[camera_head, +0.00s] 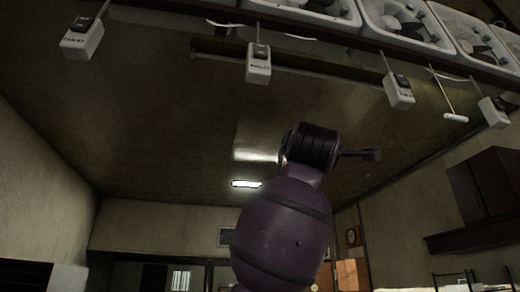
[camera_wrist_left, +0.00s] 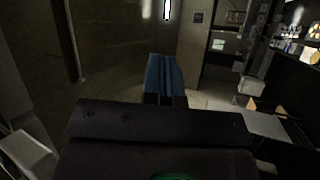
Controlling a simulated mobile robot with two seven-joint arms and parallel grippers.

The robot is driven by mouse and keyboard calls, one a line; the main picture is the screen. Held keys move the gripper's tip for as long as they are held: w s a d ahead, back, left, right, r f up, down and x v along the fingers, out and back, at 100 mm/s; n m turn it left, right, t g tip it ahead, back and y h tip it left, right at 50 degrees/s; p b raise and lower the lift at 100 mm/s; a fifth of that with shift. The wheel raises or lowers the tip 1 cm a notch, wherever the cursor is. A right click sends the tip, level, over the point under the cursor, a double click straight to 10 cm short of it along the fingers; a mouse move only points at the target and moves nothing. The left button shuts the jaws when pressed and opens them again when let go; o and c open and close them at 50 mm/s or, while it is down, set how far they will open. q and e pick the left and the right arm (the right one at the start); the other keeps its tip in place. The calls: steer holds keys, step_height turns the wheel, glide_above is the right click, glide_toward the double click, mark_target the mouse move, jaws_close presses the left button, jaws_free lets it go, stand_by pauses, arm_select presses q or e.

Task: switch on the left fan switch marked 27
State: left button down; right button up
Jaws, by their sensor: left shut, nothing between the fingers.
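The left fan switch (camera_head: 82,40) is a pale hanging box with a dark rocker at the upper left of the head view; its small lettering seems to read FAN-27. The rocker's position is too small to tell. My left gripper (camera_wrist_left: 165,72) shows blue fingers closed together and empty in the left wrist view. One purple arm of mine rises at the bottom middle of the head view, right of and below the switch and clear of it in the picture; I cannot tell which arm it is. My right gripper cannot be made out.
Similar switch boxes hang from the dark rail at the middle (camera_head: 258,66) and right (camera_head: 398,92). A white pull handle (camera_head: 456,118) hangs near the right one. Dark wall cabinets (camera_head: 485,185) stand at the right. The space below the left switch looks free.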

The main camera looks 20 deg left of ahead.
mark_target(261, 50)
arm_select(q)
steer(key=s+r+n+t+y, duration=0.1)
steer(key=s+r+n, duration=0.3)
steer(key=s+r, duration=0.5)
steer(key=s+d+r+n+t+y, duration=0.1)
steer(key=s+r+n+y, duration=0.1)
steer(key=s+r, duration=0.8)
steer(key=s+n, duration=0.1)
steer(key=s, duration=0.6)
steer(key=shift+s+n, duration=0.35)
steer(key=shift+n, duration=0.05)
steer(key=w+a+f, duration=0.1)
steer(key=w+a, duration=0.3)
steer(key=w, duration=0.3)
steer(key=shift+w+a, duration=0.15)
steer(key=shift+a, duration=0.2)
steer(key=shift+w+a+f, duration=0.1)
steer(key=shift+w+a, duration=0.15)
steer(key=shift+w, duration=0.1)
